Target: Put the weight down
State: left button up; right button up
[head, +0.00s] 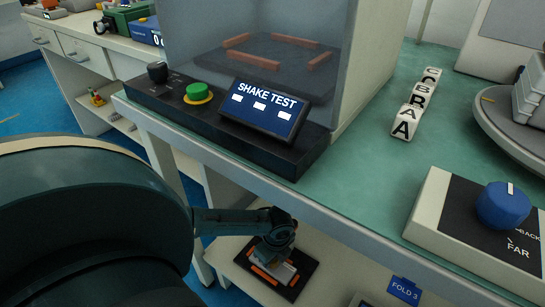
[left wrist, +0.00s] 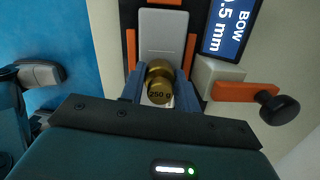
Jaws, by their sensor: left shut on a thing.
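A brass weight (left wrist: 158,72) marked 250 g is between the two blue fingers of my left gripper (left wrist: 160,88), which is shut on it in the left wrist view. The weight is over the lower end of a grey plate (left wrist: 163,30) with orange strips beside it. I cannot tell whether it touches the plate. In the head view my left gripper (head: 275,247) is low, over a black fixture (head: 298,283) with orange parts on the lower shelf. The weight is hidden there. My right gripper is not in view.
A blue display (left wrist: 229,25) reading "BOW" and an orange lever with a black knob (left wrist: 277,108) are right of the plate. In the head view the bench edge and a SHAKE TEST panel (head: 262,110) are above the shelf. A dial box (head: 430,205) stands at right.

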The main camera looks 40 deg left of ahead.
pick_arm(q)
jog(key=shift+f, duration=0.2)
jog(key=o, duration=1.1)
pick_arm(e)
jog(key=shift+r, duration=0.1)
pick_arm(q)
jog(key=r+p, duration=0.2)
jog(key=r, duration=0.1)
jog(key=r+p, duration=0.1)
jog(key=r, duration=0.1)
jog(key=shift+d, duration=0.25)
jog(key=r+p, duration=0.1)
jog(key=r, duration=0.1)
jog(key=r+p, duration=0.1)
jog(key=r, duration=0.3)
jog(key=shift+d+r+p, duration=0.1)
jog(key=shift+d+p, duration=0.25)
jog(key=shift+p, duration=0.05)
jog(key=shift+r, duration=0.55)
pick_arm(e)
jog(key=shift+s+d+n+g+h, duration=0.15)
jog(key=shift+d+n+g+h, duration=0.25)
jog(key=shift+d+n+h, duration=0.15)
